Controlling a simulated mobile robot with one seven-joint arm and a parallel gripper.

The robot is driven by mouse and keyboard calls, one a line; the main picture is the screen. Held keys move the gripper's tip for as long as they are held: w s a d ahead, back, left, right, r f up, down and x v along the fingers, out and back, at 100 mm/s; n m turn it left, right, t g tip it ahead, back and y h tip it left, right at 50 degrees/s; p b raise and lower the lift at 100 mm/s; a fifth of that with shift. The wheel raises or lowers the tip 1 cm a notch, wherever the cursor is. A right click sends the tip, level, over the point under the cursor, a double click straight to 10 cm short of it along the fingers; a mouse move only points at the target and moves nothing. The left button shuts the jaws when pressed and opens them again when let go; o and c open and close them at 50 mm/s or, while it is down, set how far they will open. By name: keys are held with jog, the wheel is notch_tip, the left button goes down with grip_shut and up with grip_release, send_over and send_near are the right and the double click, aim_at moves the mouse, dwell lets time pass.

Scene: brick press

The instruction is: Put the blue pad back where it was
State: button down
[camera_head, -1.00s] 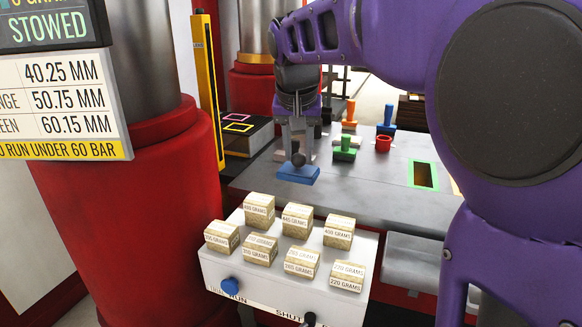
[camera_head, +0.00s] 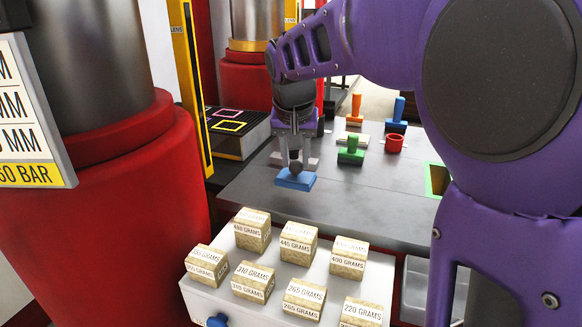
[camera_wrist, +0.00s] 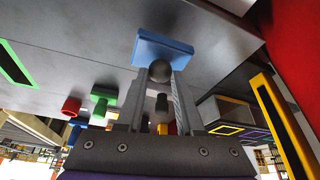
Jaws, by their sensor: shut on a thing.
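The blue pad (camera_head: 295,179) is a flat blue block with a dark round knob on top. My gripper (camera_head: 296,160) is shut on that knob, with the pad hanging below the fingers. The pad is above the near left part of the grey table; I cannot tell whether it touches the surface. The wrist view shows the blue pad (camera_wrist: 165,50) level beyond the fingertips, with the knob between my gripper's fingers (camera_wrist: 160,73).
Several small weight-labelled blocks (camera_head: 299,243) stand on a white box at the front. A black box with coloured squares (camera_head: 233,125) is left.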

aim_at(295, 169)
jog(key=shift+f+b, duration=0.4)
jog(key=shift+f, duration=1.55)
jog(key=c, duration=0.5)
grip_release()
jog(key=shift+c, duration=0.2)
jog(key=p+v, duration=0.2)
jog(key=v, duration=1)
jog(key=shift+a, duration=0.1)
